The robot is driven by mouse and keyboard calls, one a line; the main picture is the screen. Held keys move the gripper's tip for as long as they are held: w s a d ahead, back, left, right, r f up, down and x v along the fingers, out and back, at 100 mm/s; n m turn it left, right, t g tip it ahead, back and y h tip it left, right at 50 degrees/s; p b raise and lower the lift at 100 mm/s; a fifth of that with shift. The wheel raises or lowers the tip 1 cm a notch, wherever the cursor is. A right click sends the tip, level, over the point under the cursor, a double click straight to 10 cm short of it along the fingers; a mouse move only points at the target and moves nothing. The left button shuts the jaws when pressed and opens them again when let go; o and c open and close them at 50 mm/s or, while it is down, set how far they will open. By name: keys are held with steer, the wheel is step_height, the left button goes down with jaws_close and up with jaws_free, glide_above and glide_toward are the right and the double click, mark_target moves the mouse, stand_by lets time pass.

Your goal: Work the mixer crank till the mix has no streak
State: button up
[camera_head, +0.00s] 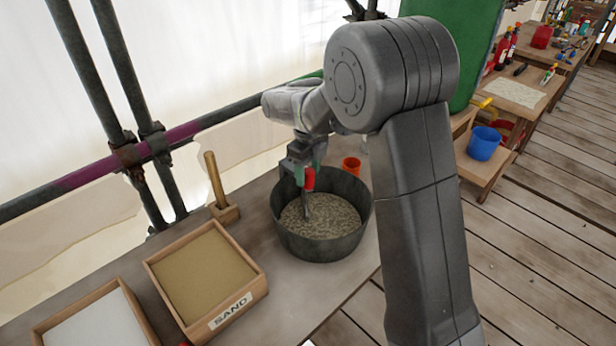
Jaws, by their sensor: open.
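A dark round tub (328,246) stands on the bench and holds a speckled grey-beige mix (334,221). Light and dark flecks show over the mix. A red crank grip (309,180) stands above the mix inside the tub, with a grey metal part (307,205) below it reaching to the mix. My gripper (308,172) is over the tub, pointing down at the red grip. Its jaws are open and lie around or beside the grip; I cannot tell which.
A wooden box labelled SAND (205,276) and a box of white material (96,322) stand left of the tub. Scaffold poles (110,120) run behind the bench.

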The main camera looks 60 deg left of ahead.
step_height(320, 180, up, 12)
steer(key=shift+f+b, duration=0.25)
steer(key=shift+b, duration=0.1)
